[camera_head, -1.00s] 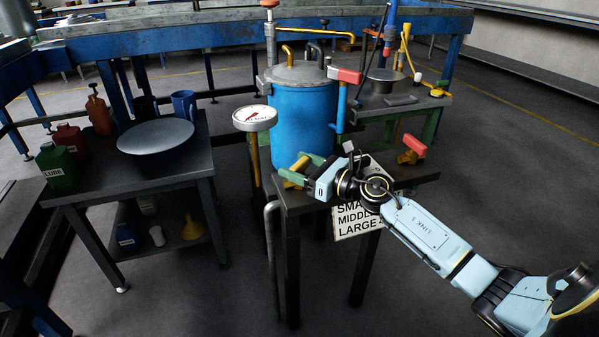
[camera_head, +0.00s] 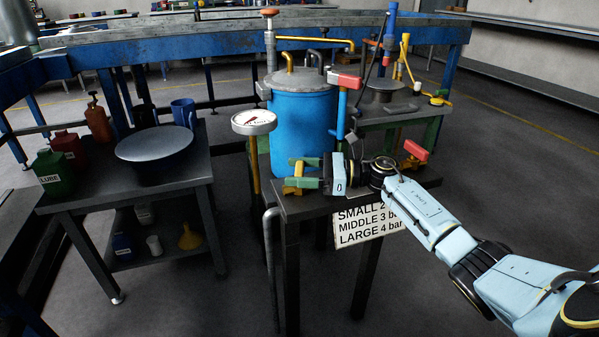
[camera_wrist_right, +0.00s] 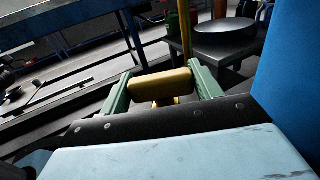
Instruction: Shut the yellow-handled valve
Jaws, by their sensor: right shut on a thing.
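The yellow handle (camera_wrist_right: 160,82) lies between the two green fingers of my right gripper (camera_wrist_right: 162,88) in the right wrist view, with a finger at each end of it. In the head view my right gripper (camera_head: 304,174) is at the front left corner of the pot's table, shut on this handle. The yellow valve body (camera_head: 292,189) shows just below and left of the fingers; the fingers partly hide the handle. The blue pot (camera_head: 303,125) stands right behind. My left gripper is not in view.
A round gauge (camera_head: 254,121) stands left of the pot. A red-handled valve (camera_head: 415,151) is at the right; another red handle (camera_head: 344,80) is by the lid. A sign (camera_head: 368,224) hangs in front. A side table (camera_head: 160,190) with bottles stands left.

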